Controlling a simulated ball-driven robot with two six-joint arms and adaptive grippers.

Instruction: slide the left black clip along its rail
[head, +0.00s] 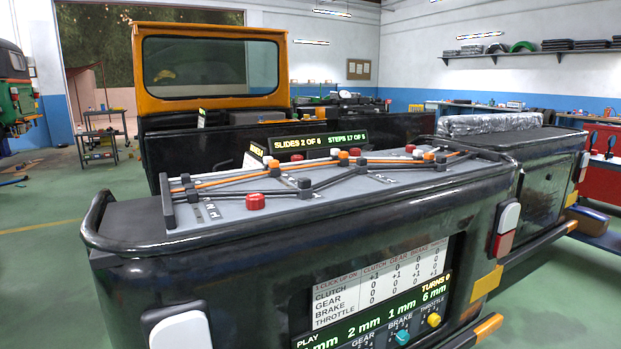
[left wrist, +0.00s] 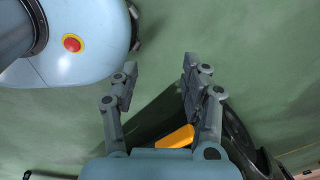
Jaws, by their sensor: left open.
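In the head view, a grey board (head: 228,208) lies on top of a black rickshaw body, with orange and dark rails zigzagging across it. A black clip (head: 192,192) sits at the board's left end. More black clips, such as one in the middle (head: 305,184), sit further right, with several orange and red pieces among them. I cannot tell for certain which black clip is the left one. My left gripper (left wrist: 160,68) is open and empty in the left wrist view, over green floor and away from the clips. Neither gripper shows in the head view.
A lit display (head: 318,141) reads "SLIDES 2 OF 6" behind the board. A panel (head: 375,300) with a table and coloured knobs is on the rickshaw's near side. A raised black rail (head: 92,222) edges the left. Green floor (head: 45,275) is free at left.

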